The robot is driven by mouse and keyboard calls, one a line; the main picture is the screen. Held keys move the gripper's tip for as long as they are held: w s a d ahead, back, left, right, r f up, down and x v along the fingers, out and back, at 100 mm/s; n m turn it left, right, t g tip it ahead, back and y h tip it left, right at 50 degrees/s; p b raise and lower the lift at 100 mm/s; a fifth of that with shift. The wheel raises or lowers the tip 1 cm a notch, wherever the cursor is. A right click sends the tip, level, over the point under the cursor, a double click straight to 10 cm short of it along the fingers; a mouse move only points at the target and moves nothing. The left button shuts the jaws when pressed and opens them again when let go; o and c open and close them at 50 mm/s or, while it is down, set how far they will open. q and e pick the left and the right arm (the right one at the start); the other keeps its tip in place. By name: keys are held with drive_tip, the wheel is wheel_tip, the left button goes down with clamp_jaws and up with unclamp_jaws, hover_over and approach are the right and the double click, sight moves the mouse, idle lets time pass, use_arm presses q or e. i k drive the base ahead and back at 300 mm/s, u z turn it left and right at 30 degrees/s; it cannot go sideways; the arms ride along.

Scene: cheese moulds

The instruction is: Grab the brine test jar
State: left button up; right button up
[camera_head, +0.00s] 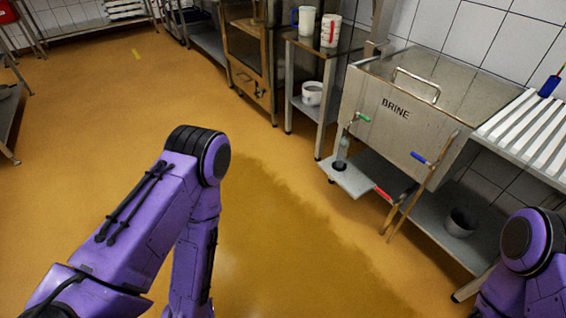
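A small clear, greyish jar (342,149) stands upright on a little grey shelf (352,182) at the front left of the steel tank marked BRINE (392,109). It looks like the brine test jar, but it is small and its contents are hard to tell. A dark round shape sits at its foot. My purple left arm fills the lower left, and its forearm runs down out of the picture. Part of my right arm shows at the lower right corner. Neither gripper is in view, and neither arm reaches the jar.
A green-handled tap (362,117) is just above the jar. A red-and-wood handled tool (383,195) leans by the shelf, and a wooden pole (405,205) leans on the tank. A lower shelf holds a grey pot (460,222). The ochre floor ahead is clear, with a wet-looking patch.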

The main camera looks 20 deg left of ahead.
sight(340, 165)
drive_tip(key=u, duration=0.55)
drive_tip(key=i, duration=1.15)
drive_tip(key=z, duration=1.2)
drive_tip(key=i, duration=0.4)
drive_tip(key=z, duration=0.4)
